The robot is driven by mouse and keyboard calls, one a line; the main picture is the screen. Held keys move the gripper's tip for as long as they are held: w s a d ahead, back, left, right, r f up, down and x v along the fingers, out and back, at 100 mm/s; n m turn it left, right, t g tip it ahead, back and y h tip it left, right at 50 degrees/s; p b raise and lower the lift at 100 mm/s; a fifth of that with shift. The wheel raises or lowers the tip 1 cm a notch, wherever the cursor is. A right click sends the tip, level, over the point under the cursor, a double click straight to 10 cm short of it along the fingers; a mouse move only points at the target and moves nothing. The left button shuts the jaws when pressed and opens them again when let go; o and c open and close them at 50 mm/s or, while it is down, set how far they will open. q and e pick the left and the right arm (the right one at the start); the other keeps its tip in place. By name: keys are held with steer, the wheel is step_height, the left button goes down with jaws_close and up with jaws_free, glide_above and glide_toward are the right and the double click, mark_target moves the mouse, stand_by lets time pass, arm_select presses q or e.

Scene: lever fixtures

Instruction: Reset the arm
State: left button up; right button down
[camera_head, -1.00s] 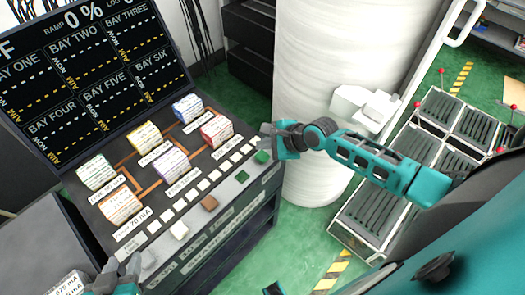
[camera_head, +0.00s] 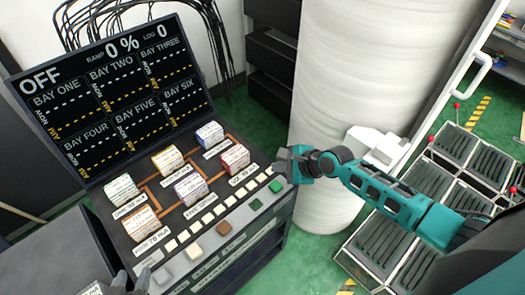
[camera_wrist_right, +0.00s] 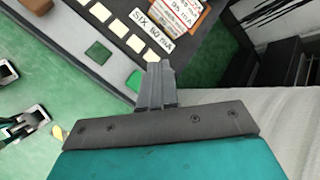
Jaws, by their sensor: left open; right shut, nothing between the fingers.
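My right gripper (camera_head: 282,165) is at the right end of a sloped console (camera_head: 150,225). It is shut and empty, and its closed fingers also show in the right wrist view (camera_wrist_right: 160,72). There they point towards the console edge near a green button (camera_wrist_right: 134,82); I cannot tell whether they touch it. My left gripper (camera_head: 130,284) is at the bottom edge of the head view, in front of the console, mostly cut off. It is open. The console's screen (camera_head: 110,95) reads OFF, RAMP 0% and LOG 0.
Several labelled blocks in different colours, such as a red one (camera_head: 234,157) and a green one (camera_head: 121,188), stand on the console. Below them are white tiles and a brown button (camera_head: 223,228). A large white wrapped cylinder (camera_head: 345,80) stands close behind my right arm. Slatted trays (camera_head: 385,240) lie right.

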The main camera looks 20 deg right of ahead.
steer(key=s+a+n+t+h, duration=0.1)
steer(key=s+a+n, duration=0.1)
steer(key=s+n, duration=0.5)
steer(key=s+a+r+n+t+h, duration=0.1)
steer(key=s+n, duration=0.7)
steer(key=n, duration=0.8)
steer(key=a+t, duration=0.1)
steer(key=a, duration=0.1)
steer(key=shift+a+r+h, duration=0.2)
steer(key=shift+a+h, duration=0.15)
steer(key=shift+h, duration=0.05)
